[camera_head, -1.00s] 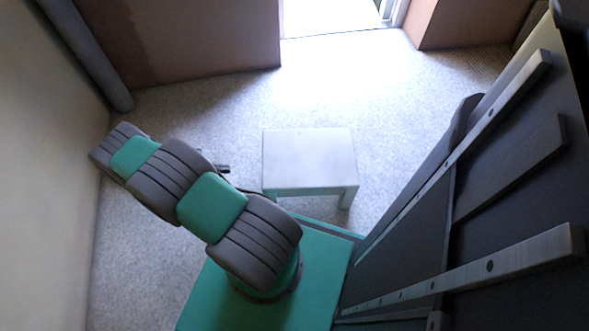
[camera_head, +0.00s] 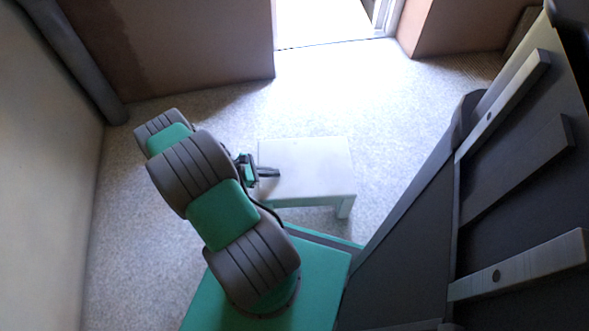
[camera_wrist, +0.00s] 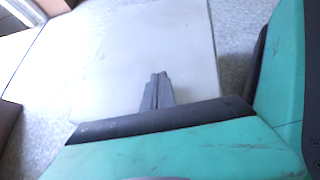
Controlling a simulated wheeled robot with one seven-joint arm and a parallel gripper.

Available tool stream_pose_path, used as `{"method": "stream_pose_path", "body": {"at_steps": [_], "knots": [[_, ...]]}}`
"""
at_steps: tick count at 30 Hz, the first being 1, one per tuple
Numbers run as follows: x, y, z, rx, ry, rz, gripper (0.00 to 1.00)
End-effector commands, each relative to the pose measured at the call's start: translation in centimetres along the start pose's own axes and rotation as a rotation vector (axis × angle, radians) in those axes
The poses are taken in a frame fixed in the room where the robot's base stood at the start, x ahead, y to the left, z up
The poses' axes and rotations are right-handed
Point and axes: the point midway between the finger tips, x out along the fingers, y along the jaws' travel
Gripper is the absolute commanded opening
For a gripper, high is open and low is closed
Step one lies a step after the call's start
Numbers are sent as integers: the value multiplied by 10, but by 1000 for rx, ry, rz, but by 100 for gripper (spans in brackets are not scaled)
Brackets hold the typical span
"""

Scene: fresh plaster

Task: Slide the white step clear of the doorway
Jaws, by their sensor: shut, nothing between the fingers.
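The white step (camera_head: 318,165) is a low, flat-topped stool with short legs. It stands upright on the carpet between my base and the doorway (camera_head: 325,22) in the head view. My gripper (camera_head: 277,173) is shut and empty, with its fingertips over the left part of the step's top in the picture. In the wrist view the shut fingers of my gripper (camera_wrist: 158,88) point across the white step's top (camera_wrist: 150,40). I cannot tell whether the fingertips touch the top. My arm hides nothing of the step but a small part at its left edge.
A brown wall (camera_head: 180,45) runs left of the doorway, and a brown block of wall (camera_head: 460,25) stands to its right. A grey pipe (camera_head: 75,60) is at the far left. Carpet (camera_head: 400,110) lies clear around the step, on both sides and toward the doorway.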

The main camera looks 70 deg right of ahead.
Motion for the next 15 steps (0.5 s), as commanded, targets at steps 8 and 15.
{"method": "stream_pose_path", "body": {"at_steps": [8, 15], "knots": [[52, -1, 34, 2, 0, -4, 0], [78, 0, 33, -2, 0, 0, 0]]}}
